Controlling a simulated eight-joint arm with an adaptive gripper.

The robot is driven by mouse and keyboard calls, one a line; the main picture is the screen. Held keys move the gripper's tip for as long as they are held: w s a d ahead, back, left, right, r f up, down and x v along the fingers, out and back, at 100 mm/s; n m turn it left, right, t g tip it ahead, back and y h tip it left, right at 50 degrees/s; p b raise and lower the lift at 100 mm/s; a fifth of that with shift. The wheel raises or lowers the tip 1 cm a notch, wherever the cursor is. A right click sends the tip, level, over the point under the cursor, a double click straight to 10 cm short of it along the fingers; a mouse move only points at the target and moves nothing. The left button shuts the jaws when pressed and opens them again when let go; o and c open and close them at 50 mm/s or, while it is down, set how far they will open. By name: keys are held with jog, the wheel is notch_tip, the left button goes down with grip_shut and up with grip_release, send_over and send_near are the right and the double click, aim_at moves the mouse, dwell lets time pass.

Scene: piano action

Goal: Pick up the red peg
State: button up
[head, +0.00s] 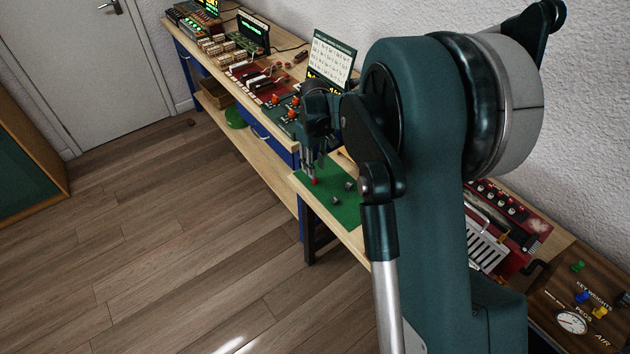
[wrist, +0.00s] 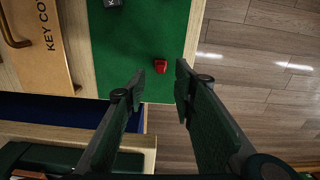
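The red peg (wrist: 160,65) lies on the green mat (wrist: 118,45), close to the mat's right edge in the wrist view. In the head view the red peg (head: 314,181) shows just under my gripper (head: 311,164), near the left part of the mat (head: 347,213). In the wrist view my gripper (wrist: 160,73) is open, with its two fingertips apart. The peg appears in the gap between the tips, slightly past them. No contact with the peg is visible, and its exact distance below the fingers cannot be told.
Dark small pieces (head: 350,186) lie on the mat. A wooden board marked "KEY CO..." (wrist: 38,45) with a handle lies left of the mat. The bench edge drops to the wood floor (wrist: 250,60) on the right. Green, blue and yellow pegs stand on a brown panel (head: 550,300).

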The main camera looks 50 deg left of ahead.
jog(key=shift+f, duration=0.1)
jog(key=shift+f+b, duration=0.55)
jog(key=shift+f, duration=1.95)
jog(key=shift+c, duration=0.5)
jog(key=c, duration=0.6)
